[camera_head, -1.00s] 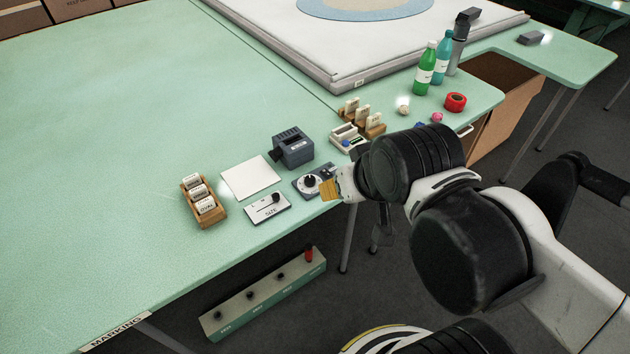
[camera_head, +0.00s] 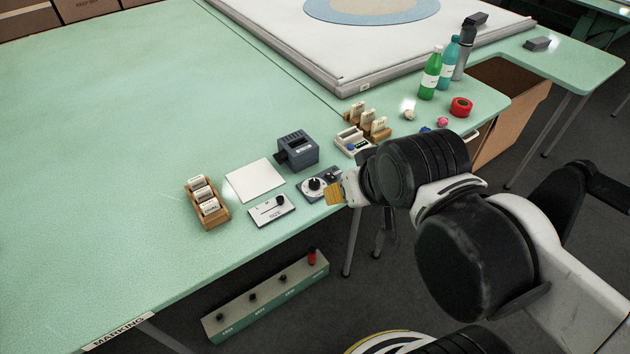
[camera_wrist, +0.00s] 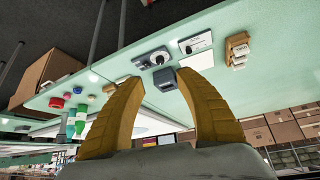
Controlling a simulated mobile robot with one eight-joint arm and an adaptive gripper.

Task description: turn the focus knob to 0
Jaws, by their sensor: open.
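A small grey box with a round black-and-white dial knob (camera_head: 316,185) sits near the table's front edge. I take it for the focus knob; its lettering and setting are too small to read. In the wrist view the knob (camera_wrist: 158,59) shows beyond my fingertips, near the table edge. My gripper (camera_head: 335,194) has yellow fingers and is just right of the dial box in the head view, partly hidden by my wrist. In the wrist view my gripper (camera_wrist: 158,78) is open, with nothing between its curved fingers. It appears apart from the knob.
A white SIZE slider box (camera_head: 271,210) is left of the dial. A dark grey device (camera_head: 298,151), a white sheet (camera_head: 255,180) and a wooden card holder (camera_head: 207,222) stand nearby. Bottles (camera_head: 430,75) and red tape (camera_head: 461,107) are farther right. A button box (camera_head: 266,296) is below the table.

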